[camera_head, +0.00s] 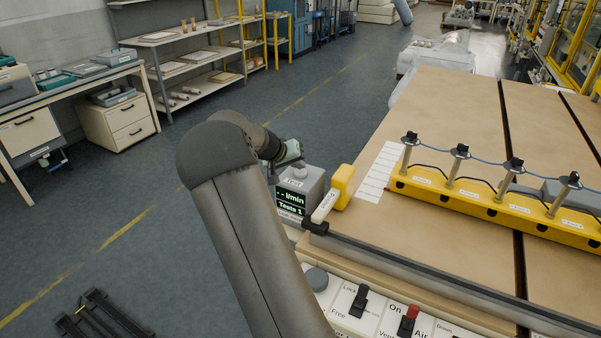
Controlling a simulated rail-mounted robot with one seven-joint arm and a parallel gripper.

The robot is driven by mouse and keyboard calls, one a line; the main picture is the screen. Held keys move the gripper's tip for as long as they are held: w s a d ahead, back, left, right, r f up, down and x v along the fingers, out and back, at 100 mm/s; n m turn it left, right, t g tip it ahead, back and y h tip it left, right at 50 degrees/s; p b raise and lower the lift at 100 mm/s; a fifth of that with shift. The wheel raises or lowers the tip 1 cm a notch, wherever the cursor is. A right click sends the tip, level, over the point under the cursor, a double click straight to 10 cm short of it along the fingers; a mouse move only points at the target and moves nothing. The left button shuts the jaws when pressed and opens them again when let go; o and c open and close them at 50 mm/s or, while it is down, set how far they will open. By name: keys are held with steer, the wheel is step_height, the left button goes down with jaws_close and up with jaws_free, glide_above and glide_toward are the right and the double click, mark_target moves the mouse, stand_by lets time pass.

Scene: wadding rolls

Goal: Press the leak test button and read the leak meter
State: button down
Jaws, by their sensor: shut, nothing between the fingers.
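The leak meter (300,192) is a small grey box at the near left corner of the brown-topped table. Its dark display (290,203) shows green text: dashes with "l/min", and "Tests 1". A pale round button (299,173) sits on top of the box, with a small label below it. My gripper (297,161) is at the button, just above or touching it; I cannot tell which. It appears shut, and its fingertips are small and partly hidden. My grey arm reaches up from the bottom of the view to the left of the meter.
A yellow block with a white lever (326,205) stands right of the meter. A yellow bar (490,205) with several upright posts and a blue line lies across the table (450,120). Labelled switches (408,318) line the front panel. Open floor lies left.

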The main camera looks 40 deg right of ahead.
mark_target(298, 173)
steer(key=shift+f+b, duration=0.5)
steer(key=shift+b, duration=0.1)
stand_by(0.5)
steer(key=shift+r, duration=0.1)
steer(key=shift+r+p, duration=0.3)
steer(key=shift+r, duration=0.5)
steer(key=shift+r+p, duration=1.1)
steer(key=shift+r, duration=1.45)
